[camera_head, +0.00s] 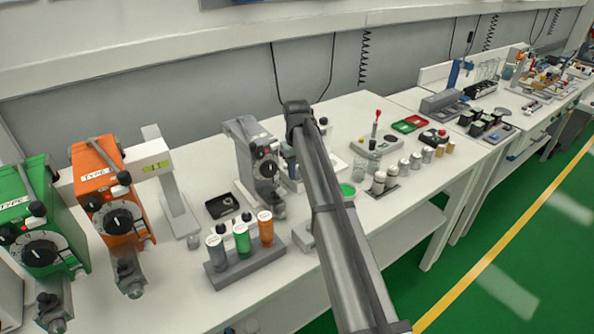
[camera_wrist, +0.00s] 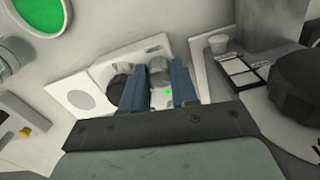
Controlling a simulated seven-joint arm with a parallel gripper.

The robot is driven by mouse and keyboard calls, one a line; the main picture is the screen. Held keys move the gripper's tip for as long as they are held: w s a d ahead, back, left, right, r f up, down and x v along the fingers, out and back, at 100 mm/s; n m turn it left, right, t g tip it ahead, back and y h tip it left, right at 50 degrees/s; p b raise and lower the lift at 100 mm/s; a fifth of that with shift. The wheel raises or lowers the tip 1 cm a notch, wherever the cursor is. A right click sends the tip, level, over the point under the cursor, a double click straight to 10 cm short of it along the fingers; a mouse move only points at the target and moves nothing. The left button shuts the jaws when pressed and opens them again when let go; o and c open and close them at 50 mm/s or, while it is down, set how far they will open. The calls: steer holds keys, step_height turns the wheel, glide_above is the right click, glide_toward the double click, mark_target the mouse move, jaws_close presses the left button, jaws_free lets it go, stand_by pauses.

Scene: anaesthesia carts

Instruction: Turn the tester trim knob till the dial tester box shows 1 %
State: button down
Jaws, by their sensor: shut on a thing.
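In the wrist view, the two blue-grey fingers of my gripper (camera_wrist: 158,78) are closed about a small grey, rounded knob (camera_wrist: 158,64), which I take to be the trim knob. It sits on a small white unit (camera_wrist: 108,70), likely the tester box, with a dark round part beside the left finger. A green spot (camera_wrist: 168,92) shows between the fingers. No readable percentage shows. In the head view, my gripper (camera_head: 291,160) points down beside the grey vaporizer (camera_head: 245,150), and the arm hides part of the unit.
The grey vaporizer's black dial (camera_wrist: 300,88) is close on the right in the wrist view. A green-filled dish (camera_head: 347,189) is right of the arm. A bottle rack (camera_head: 245,268) stands in front. Green (camera_head: 38,215) and orange (camera_head: 108,190) vaporizers stand left.

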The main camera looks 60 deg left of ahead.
steer(key=c, duration=0.9)
jaws_free()
steer(key=shift+o, duration=0.2)
steer(key=shift+w, duration=0.1)
